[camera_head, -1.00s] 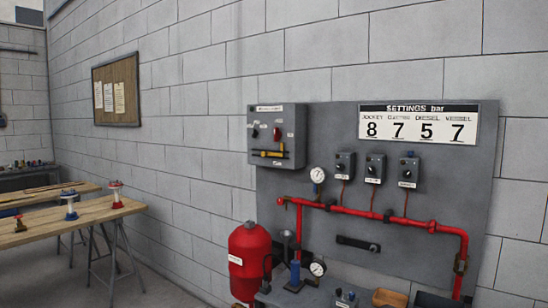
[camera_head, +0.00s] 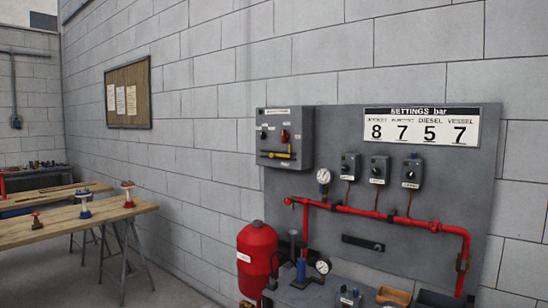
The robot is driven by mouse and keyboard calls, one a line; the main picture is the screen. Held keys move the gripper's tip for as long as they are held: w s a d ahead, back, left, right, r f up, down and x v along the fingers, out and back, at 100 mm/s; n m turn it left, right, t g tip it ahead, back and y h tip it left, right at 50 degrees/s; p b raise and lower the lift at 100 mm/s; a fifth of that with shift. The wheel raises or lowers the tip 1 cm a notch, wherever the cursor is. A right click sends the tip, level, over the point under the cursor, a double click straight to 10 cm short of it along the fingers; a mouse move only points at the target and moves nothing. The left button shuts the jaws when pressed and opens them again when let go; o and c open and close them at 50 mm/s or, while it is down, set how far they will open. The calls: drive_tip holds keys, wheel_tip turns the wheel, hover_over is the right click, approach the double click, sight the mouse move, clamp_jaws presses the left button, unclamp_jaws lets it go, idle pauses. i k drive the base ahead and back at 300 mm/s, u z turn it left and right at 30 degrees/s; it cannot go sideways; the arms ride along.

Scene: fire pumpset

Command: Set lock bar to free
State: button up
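A grey control box (camera_head: 303,120) is fixed at the upper left of the grey panel on the block wall. A yellow bar (camera_head: 279,155) lies roughly level across its lower front, with a short upright yellow part near its right end. This looks like the lock bar; its labels are too small to read, so I cannot tell its setting. A red switch (camera_head: 284,135) and a black knob sit above it. My gripper is not in view.
Three small grey switch boxes, the middle one (camera_head: 378,169), sit right of the control box above a red pipe (camera_head: 400,217). A red vessel (camera_head: 257,250) stands below. A wooden trestle table (camera_head: 60,229) is at left, with floor between.

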sight(272, 155)
drive_tip(key=u, duration=0.4)
drive_tip(key=i, duration=2.55)
drive_tip(key=z, duration=0.25)
